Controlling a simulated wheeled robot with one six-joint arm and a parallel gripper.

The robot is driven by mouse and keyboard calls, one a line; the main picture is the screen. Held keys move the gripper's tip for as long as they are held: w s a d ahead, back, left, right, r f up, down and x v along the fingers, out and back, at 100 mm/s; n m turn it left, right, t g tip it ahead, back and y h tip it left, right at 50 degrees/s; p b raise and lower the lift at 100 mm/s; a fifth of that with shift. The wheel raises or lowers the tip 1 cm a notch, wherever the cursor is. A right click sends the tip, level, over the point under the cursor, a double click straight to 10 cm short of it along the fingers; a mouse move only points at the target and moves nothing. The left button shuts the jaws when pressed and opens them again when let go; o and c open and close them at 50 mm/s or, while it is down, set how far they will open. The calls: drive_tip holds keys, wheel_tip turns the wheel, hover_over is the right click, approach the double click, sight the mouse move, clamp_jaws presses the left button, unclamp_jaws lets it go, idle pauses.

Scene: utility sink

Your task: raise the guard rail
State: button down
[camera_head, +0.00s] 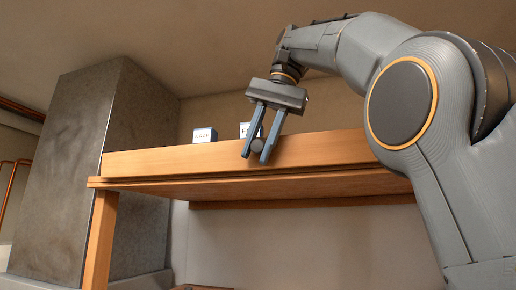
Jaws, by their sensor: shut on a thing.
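The guard rail (190,158) looks to be the long orange-brown wooden board along the front edge of the wooden shelf (150,184). It stands upright, with a thin dark line between it and the shelf edge below. A small round grey knob (257,145) shows at the rail's front, between the fingers of my gripper (256,156). My gripper points down from above and is shut on this knob. Its fingers hide part of the rail behind them, and my arm covers the rail's right end.
Two small boxes with white and blue faces stand behind the rail, one left (204,135) and one partly behind my gripper (244,130). A big grey block-like column (75,170) rises at the left. Copper pipes (12,185) run at the far left. Below the shelf is open space.

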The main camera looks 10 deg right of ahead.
drive_tip(key=c, duration=1.5)
unclamp_jaws()
drive_tip(key=shift+o, duration=0.2)
